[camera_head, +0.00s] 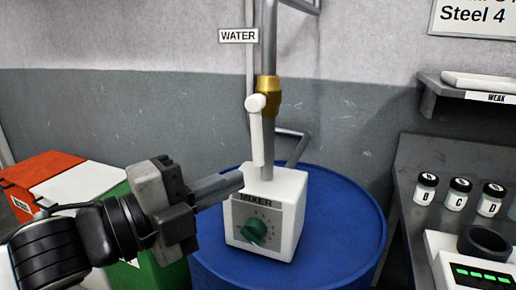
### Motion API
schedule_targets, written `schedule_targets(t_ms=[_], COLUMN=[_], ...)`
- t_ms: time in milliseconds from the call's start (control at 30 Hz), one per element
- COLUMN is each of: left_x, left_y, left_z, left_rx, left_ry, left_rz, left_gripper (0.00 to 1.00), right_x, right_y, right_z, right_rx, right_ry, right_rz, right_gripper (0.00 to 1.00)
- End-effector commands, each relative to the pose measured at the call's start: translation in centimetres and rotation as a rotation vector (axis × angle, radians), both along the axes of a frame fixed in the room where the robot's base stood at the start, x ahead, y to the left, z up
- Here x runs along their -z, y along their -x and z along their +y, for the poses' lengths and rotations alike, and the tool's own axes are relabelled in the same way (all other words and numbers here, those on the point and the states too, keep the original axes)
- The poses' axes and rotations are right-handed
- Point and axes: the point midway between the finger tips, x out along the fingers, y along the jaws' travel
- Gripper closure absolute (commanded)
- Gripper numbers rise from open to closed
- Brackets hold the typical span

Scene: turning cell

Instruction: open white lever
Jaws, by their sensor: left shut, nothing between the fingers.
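The white lever (256,132) is on a brass valve (267,96) on the grey vertical pipe, below the "WATER" sign (239,36). It hangs straight down, along the pipe. My left gripper (238,181) comes in from the left with its fingers shut and empty. Its fingertips are below and a little left of the lever's lower end, in front of the upper left of the white mixer box. From this view I cannot tell how far apart in depth they are; no contact with the lever shows. My right gripper is not in view.
The white mixer box (288,232) with a green knob stands on a blue drum (342,239) under the pipe. Red, white and green boxes are at the left. At the right, a grey bench (409,166) holds lettered jars and a device with a green display.

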Motion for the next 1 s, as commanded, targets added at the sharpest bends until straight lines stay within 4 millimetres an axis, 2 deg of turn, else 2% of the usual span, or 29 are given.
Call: schedule_targets(t_ms=[233, 733, 1000], left_x=[-0.9, -1.2, -0.8], left_y=[-0.9, -6.5, -8.1], left_z=[-1.0, -7.5, -4.6], left_rx=[0.001, 0.002, -0.002], left_ry=[-0.029, -0.03, -0.034], left_rz=[-0.036, -0.035, -0.034], left_gripper=[1.0, 1.0, 1.0], right_x=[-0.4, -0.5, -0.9], right_y=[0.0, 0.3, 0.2], right_z=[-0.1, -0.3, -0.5], right_rx=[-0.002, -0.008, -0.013], right_ry=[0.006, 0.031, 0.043], right_rz=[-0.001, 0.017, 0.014], right_gripper=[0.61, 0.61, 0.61])
